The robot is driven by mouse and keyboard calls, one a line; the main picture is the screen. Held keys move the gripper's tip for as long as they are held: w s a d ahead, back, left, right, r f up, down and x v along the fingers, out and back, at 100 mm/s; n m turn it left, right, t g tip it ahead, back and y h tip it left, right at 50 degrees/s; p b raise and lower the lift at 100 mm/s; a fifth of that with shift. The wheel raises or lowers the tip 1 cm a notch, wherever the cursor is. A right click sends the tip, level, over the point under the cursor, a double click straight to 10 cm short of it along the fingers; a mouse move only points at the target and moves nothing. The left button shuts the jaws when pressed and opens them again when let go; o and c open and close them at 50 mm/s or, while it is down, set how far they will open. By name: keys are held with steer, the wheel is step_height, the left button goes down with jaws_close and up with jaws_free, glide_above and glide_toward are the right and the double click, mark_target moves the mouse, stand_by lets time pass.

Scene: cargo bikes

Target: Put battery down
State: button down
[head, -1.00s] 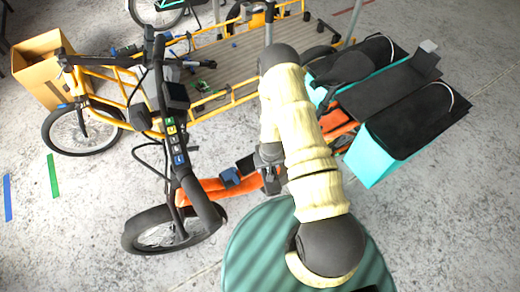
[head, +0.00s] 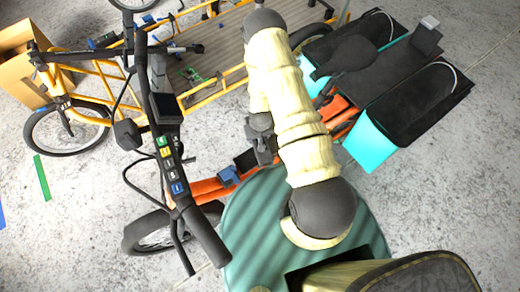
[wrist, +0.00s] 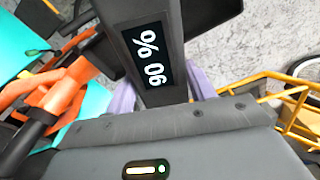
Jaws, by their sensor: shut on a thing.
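The battery (wrist: 168,25) is a dark grey bar with a lit display showing a number and a percent sign. In the wrist view it stands between the two pale lavender fingers of my gripper (wrist: 163,92), which is shut on it. Its far end runs out of the top of the wrist view. In the head view my wrist and gripper (head: 261,150) hang beside the pale arm, above the orange bike frame (head: 210,188). The battery cannot be made out clearly there.
The orange bike has handlebars (head: 163,130) at left and black-and-teal bags (head: 372,138) at right. A yellow cargo bike (head: 85,92) with a slatted deck (head: 222,62) stands behind. A cardboard box (head: 18,62) is at far left. Open concrete floor lies at lower left.

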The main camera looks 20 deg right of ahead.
mark_target(255, 141)
stand_by(0.3)
